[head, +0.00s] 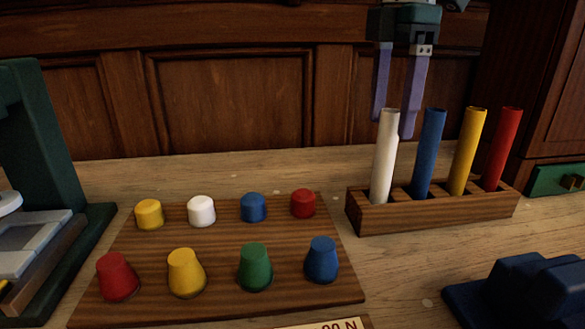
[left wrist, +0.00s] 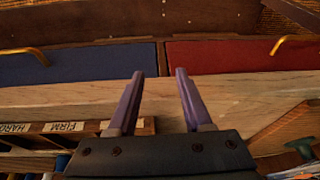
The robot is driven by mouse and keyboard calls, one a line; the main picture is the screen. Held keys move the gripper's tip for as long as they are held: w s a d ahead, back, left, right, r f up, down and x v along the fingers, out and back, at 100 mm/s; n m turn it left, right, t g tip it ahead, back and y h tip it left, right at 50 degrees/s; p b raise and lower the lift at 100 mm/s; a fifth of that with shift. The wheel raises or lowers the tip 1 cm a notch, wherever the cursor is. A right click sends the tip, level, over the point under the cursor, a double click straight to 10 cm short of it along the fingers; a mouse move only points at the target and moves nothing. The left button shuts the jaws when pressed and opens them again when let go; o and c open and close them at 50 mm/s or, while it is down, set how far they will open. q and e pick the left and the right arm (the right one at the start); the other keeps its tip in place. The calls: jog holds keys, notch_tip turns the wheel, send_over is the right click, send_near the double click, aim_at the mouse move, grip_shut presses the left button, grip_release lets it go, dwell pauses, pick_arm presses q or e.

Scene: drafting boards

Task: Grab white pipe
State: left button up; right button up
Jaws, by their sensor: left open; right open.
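The white pipe (head: 384,160) stands nearly upright in the leftmost slot of a wooden rack (head: 430,212), with blue, yellow and red pipes to its right. My right gripper (head: 394,120) points down at the top of the white pipe. Its purple fingers are apart, and the pipe's top shows between and in front of them. I cannot tell whether they touch it. My left gripper (left wrist: 160,75) shows only in the left wrist view, open and empty, above a light wooden surface with blue and red drawer fronts beyond.
A wooden board (head: 220,270) with several coloured pegs lies left of the rack. A green device (head: 45,170) stands at far left. A dark blue object (head: 525,290) is at front right. A blue pipe (head: 428,150) stands close beside the white one. Wood panelling closes off the back.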

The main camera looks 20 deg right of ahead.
aim_at(384, 163)
notch_tip(384, 163, down, 8)
jog(key=shift+f, duration=0.1)
grip_shut()
dwell(0.8)
